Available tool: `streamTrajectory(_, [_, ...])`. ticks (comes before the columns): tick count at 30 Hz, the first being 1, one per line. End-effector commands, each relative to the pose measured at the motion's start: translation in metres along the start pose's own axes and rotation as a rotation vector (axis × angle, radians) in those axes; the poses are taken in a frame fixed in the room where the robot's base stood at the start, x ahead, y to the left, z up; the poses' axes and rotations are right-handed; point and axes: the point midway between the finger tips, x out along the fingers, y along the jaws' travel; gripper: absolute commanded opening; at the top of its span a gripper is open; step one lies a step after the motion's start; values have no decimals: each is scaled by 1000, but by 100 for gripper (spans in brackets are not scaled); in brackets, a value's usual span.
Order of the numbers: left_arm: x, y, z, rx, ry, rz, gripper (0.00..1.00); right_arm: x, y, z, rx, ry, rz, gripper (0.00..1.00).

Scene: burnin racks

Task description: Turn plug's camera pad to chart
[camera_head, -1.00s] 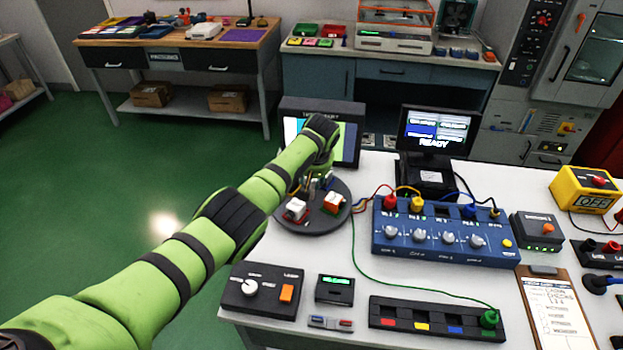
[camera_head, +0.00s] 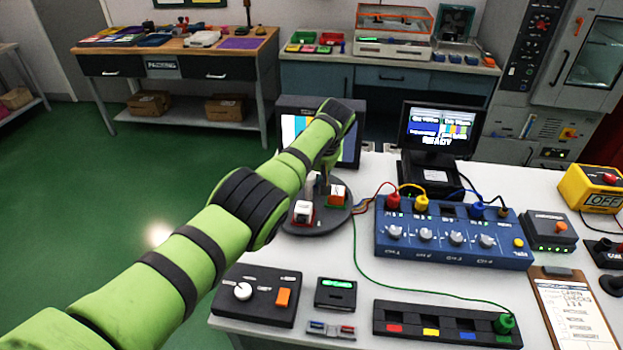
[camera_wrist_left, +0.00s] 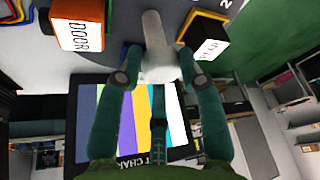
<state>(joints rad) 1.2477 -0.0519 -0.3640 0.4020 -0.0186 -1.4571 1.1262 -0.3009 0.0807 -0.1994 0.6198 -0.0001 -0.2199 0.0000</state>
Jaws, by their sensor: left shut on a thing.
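The round dark turntable (camera_head: 318,229) stands on the white bench in front of the test chart screen (camera_head: 290,128), whose colour bars also show in the wrist view (camera_wrist_left: 127,122). A white-faced block with red edges (camera_head: 303,211) and an orange block with a white top (camera_head: 338,193) sit on it. In the wrist view a block reads DOOR (camera_wrist_left: 80,30); another, yellow-edged block (camera_wrist_left: 207,48) has a label I cannot read surely. My left gripper (camera_wrist_left: 160,76) is shut on a pale grey upright post (camera_wrist_left: 158,45) between these blocks. In the head view my left gripper (camera_head: 324,180) is largely hidden by its arm.
The blue switch box (camera_head: 455,237) with cables stands right of the turntable. A knob box (camera_head: 258,294), a small display (camera_head: 335,293) and a colour-marked strip (camera_head: 445,322) line the front.

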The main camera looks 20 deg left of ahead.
Motion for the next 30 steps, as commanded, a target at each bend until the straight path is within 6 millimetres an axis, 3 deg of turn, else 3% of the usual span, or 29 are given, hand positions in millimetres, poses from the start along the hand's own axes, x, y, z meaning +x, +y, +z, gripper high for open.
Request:
streamTrajectory(1, [-3,0,-8,-9,19,3,0,2,0,0,0,0,0,55])
streamTrajectory(16, [-4,0,-10,-18,21,-1,0,2,0,0,0,0,0,55])
streamTrajectory(17, [-5,0,-10,-18,22,-1,42,2,0,0,0,0,0,55])
streamTrajectory(18, [-5,0,-10,-18,22,-1,58,2,0,0,0,0,0,55])
streamTrajectory(30, [-4,0,-4,-14,10,-4,60,3,0,-2,-1,3,0,55])
